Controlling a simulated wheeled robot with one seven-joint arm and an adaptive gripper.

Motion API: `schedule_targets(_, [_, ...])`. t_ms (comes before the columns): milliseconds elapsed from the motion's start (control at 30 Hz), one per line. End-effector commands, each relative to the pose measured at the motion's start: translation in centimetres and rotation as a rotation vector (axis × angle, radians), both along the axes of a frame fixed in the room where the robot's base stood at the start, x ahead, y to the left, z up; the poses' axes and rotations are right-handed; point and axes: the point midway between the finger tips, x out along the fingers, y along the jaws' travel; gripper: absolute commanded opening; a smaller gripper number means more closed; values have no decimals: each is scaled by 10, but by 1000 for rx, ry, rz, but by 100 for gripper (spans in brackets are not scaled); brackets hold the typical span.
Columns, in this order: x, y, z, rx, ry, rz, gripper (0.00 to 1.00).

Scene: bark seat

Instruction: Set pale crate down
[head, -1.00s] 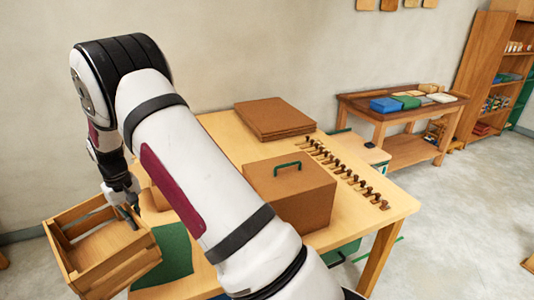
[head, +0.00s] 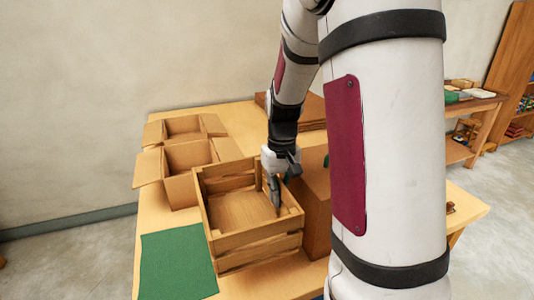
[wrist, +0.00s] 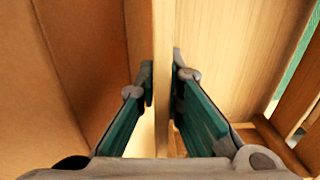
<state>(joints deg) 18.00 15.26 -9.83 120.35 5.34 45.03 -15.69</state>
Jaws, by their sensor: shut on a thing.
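The pale crate (head: 226,249) is a slatted wooden box, open at the top and empty. In the head view it is over the table, right of the green mat (head: 177,264) and in front of the open cardboard boxes. My gripper (head: 277,203) is shut on the crate's right wall, one finger inside and one outside. In the wrist view the gripper (wrist: 162,85) has the thin wall edge (wrist: 163,40) between its fingers. The crate looks roughly level. I cannot tell whether its base touches the table.
Two open cardboard boxes (head: 188,158) stand at the table's back left. A brown box (head: 316,215) is close on the crate's right, partly behind my arm. Flat brown boards (head: 312,112) lie behind. The table's bare left strip (head: 150,207) is clear.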

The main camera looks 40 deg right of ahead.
Motion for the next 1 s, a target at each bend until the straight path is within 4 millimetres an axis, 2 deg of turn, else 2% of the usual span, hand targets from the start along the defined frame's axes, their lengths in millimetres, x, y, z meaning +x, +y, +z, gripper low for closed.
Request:
schedule_targets(167, [-6,-2,-16,4,0,-9,0])
schedule_targets(400, [-6,-2,-54,3,0,-9,0])
schedule_targets(567, [-5,-2,-65,3,-2,-9,0])
schedule_targets(833, [-5,-2,-96,3,-1,-9,0])
schedule_targets(1000, [-5,-2,-102,2,-4,-8,0])
